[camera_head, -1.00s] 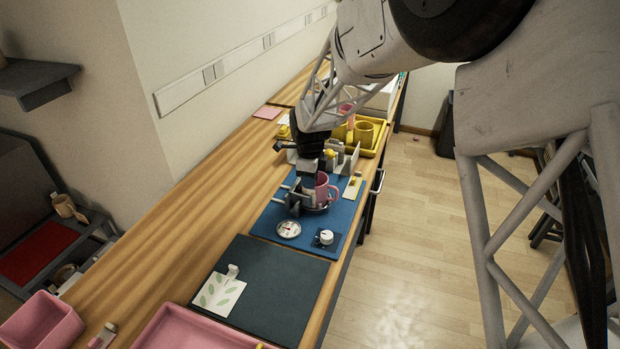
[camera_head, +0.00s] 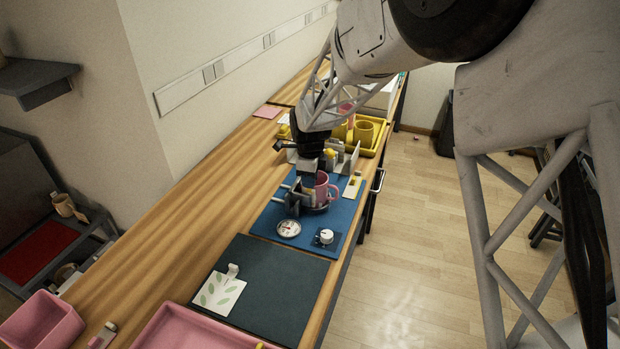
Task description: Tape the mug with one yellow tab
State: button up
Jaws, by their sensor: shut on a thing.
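The pink mug (camera_head: 321,188) stands upright at the press on the blue mat (camera_head: 267,219), its handle to the right. The grey press (camera_head: 293,201) sits close against the mug's left side. My gripper (camera_head: 309,178) points down at the mug's upper left rim and is shut, apparently on the mug; its fingertips are small and partly hidden. A small pale holder with yellow on it (camera_head: 353,186) lies on the mat right of the mug. Whether that yellow is the tab is too small to tell. No yellow shows on the mug's visible side.
A round gauge (camera_head: 288,228) and a white knob (camera_head: 325,237) sit in front of the press. Grey upright holders (camera_head: 345,162) and a yellow tray (camera_head: 377,146) with a yellow mug stand behind. The dark mat (camera_head: 275,287) is mostly clear, with a leaf-patterned card (camera_head: 218,293) on its left.

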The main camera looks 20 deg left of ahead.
jog(key=shift+f, duration=0.15)
jog(key=o, duration=0.8)
jog(key=shift+r, duration=0.2)
jog(key=shift+r, duration=3.75)
jog(key=shift+d, duration=0.1)
